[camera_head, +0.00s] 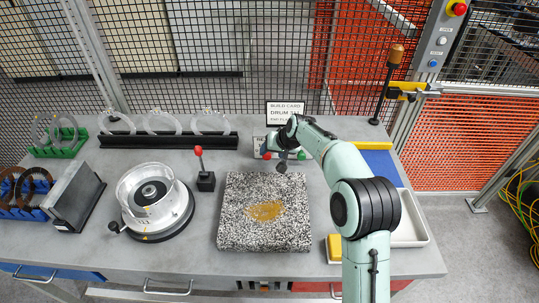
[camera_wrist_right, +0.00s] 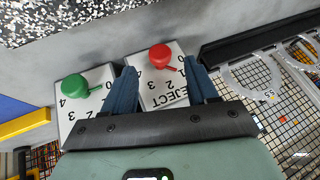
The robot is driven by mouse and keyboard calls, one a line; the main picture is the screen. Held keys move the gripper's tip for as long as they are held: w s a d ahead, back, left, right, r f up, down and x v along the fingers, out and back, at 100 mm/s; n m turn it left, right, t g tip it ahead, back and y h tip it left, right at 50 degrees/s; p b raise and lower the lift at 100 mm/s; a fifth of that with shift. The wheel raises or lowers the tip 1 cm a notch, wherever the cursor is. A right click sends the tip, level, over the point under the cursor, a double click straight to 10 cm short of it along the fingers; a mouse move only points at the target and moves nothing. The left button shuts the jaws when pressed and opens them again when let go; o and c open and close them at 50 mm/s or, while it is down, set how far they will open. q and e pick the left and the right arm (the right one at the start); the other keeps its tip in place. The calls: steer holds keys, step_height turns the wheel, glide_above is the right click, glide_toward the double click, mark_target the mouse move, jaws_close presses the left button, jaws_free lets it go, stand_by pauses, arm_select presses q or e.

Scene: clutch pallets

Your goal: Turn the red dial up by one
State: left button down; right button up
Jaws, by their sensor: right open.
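The red dial (camera_wrist_right: 160,55) is a round red knob with a short pointer on a white, numbered plate marked REJECT (camera_wrist_right: 165,90). In the right wrist view its pointer aims down and to the right; the exact digit is unclear. My right gripper (camera_wrist_right: 160,68) is open, with blue-grey fingers on either side of the plate and the red knob just beyond the gap. I see no contact. In the head view the red dial (camera_head: 267,156) shows left of my right gripper (camera_head: 282,165). My left gripper is out of view.
A green dial (camera_wrist_right: 75,87) on its own numbered plate sits beside the red one. A speckled stone block (camera_head: 235,225) lies in front of the dials. A red-topped lever (camera_head: 199,165) stands left. A black rack (camera_head: 170,141) holds clear rings behind.

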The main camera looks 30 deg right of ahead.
steer(key=v, duration=0.9)
